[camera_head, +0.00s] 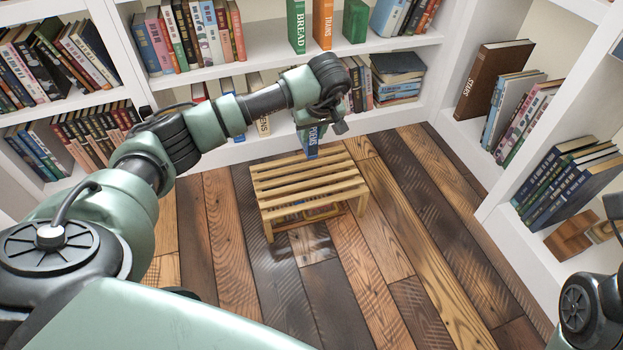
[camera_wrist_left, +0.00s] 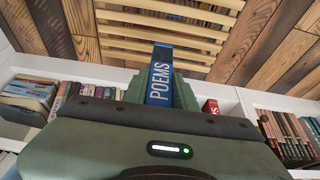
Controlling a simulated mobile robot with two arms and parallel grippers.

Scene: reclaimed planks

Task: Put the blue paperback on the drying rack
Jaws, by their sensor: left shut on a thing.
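The blue paperback (camera_head: 311,141), with POEMS on its spine, hangs from my left gripper (camera_head: 308,122). The gripper is shut on it, and the fingers hide part of the book. In the left wrist view the blue spine (camera_wrist_left: 160,72) stands between the green fingers (camera_wrist_left: 160,92). The drying rack (camera_head: 308,182) is a low wooden slatted stand on the floor. The book is over the rack's far edge in the head view; I cannot tell how large the gap is. The rack's slats also show in the left wrist view (camera_wrist_left: 165,30). My right gripper is not seen.
White shelves (camera_head: 405,112) with many books line the back, left and right. Books lie under the rack's slats (camera_head: 305,212). The plank floor (camera_head: 385,220) around the rack is clear. My right arm shows at the lower right.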

